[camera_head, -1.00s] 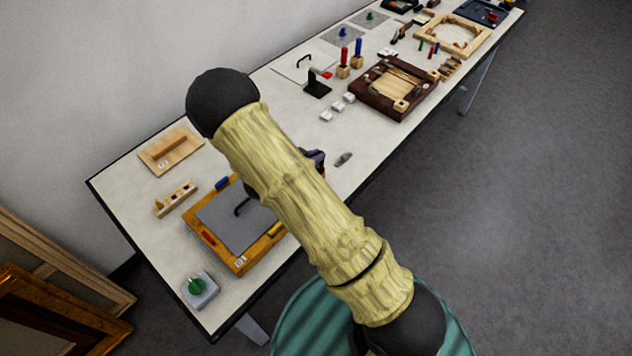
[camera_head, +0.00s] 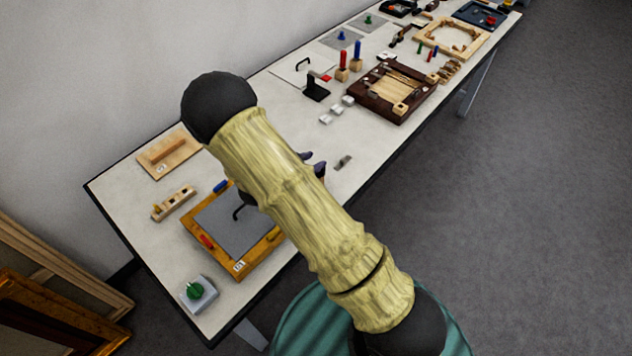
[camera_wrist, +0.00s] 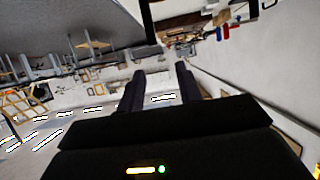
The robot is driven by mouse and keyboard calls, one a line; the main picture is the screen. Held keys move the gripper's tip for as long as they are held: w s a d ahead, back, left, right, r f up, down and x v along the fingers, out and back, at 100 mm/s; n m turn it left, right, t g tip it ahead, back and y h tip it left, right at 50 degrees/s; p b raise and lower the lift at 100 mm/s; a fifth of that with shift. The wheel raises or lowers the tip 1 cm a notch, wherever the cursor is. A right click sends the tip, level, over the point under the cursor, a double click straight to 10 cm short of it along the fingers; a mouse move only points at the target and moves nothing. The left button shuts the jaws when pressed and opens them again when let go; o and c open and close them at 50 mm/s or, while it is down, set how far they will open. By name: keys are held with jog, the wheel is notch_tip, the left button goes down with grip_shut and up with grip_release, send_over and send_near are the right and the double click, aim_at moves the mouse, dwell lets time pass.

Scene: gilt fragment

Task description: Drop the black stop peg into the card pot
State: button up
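My gripper (camera_head: 313,163) shows in part past the pale ribbed sleeve of my arm, above the table (camera_head: 130,203). In the wrist view my gripper (camera_wrist: 160,76) has its two dark fingers apart, and I see nothing held between them. I cannot make out the black stop peg or the card pot for certain in either view. My arm hides part of the table. A small wooden block with holes (camera_head: 174,203) stands near the table's left end.
An orange-framed grey panel (camera_head: 240,265) with a black handle lies below my arm. A green knob on a grey base (camera_head: 198,293) stands at the near corner. A small grey piece (camera_head: 343,162) lies right of my gripper. A dark wooden frame (camera_head: 425,95) lies farther along.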

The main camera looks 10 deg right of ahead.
jog(key=b+v, duration=0.3)
jog(key=v, duration=1.3)
jog(key=shift+f, duration=0.2)
jog(key=w+d+r+n+t+y, duration=0.2)
jog(key=w+d+r+n+y, duration=0.15)
jog(key=w+y, duration=0.45)
jog(key=s+d+n+g+y, duration=0.1)
jog(key=s+d+n+g, duration=0.2)
jog(key=s, duration=0.6)
jog(key=s+d+r+n+g+y, duration=0.1)
jog(key=s+d+n+g, duration=0.3)
jog(key=s+d, duration=0.4)
jog(key=shift+s+d+y, duration=0.3)
jog(key=shift+s+y, duration=0.1)
jog(key=shift+s, duration=0.15)
